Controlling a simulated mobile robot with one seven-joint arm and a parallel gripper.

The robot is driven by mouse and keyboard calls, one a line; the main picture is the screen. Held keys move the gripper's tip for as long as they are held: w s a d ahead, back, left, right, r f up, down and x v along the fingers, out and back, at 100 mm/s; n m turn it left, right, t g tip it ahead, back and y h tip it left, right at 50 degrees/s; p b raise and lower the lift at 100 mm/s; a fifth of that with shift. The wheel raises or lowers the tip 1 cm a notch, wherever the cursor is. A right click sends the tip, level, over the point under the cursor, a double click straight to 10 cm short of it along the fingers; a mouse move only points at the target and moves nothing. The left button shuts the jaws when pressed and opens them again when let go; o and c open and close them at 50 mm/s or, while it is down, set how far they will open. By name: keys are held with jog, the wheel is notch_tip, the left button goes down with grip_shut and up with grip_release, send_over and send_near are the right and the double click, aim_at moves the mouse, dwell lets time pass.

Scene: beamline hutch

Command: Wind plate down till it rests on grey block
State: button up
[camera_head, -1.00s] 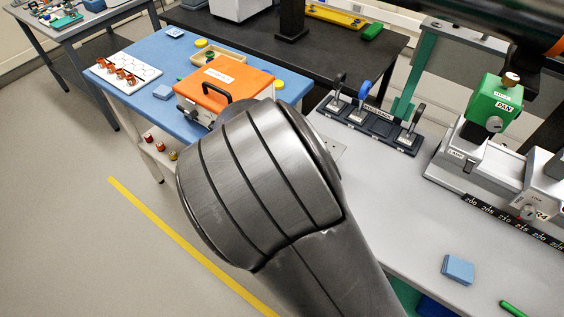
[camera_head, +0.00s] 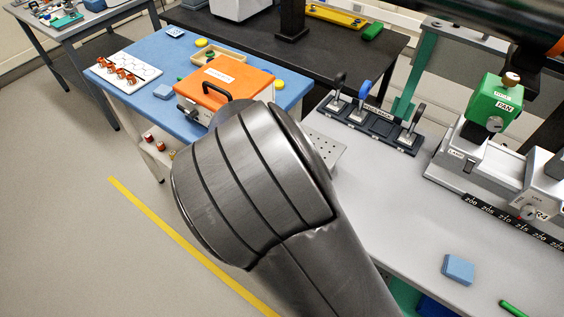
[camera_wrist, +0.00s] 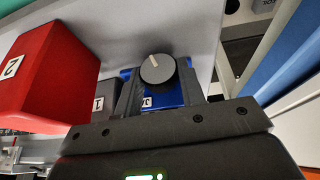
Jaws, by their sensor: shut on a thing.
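In the wrist view a round grey knob (camera_wrist: 157,70) with a white pointer line sits on a blue block (camera_wrist: 160,98) with a white label. My gripper (camera_wrist: 160,76) has one finger on each side of the knob and is shut on it. The pointer leans slightly left of straight up. A grey block (camera_wrist: 108,96) labelled 1 is left of my left finger. A light grey flat surface (camera_wrist: 100,33) spans behind the knob; I cannot tell whether it is the plate. In the head view a perforated metal plate (camera_head: 328,151) shows beside my arm, which hides my gripper there.
A red block (camera_wrist: 28,75) labelled 2 stands close at left in the wrist view. The orange case (camera_head: 225,78) stands on the blue table.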

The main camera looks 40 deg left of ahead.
jog(key=shift+a+f+n+h, duration=0.15)
jog(key=shift+n+h, duration=0.1)
jog(key=shift+h, duration=0.7)
jog(key=shift+a+r+n+h, duration=0.15)
jog(key=shift+n+h, duration=0.1)
jog(key=shift+h, duration=0.7)
jog(key=o, duration=1)
jog(key=v, duration=1)
jog(key=shift+a+r, duration=0.15)
jog(key=shift+r, duration=0.1)
jog(key=shift+s, duration=0.15)
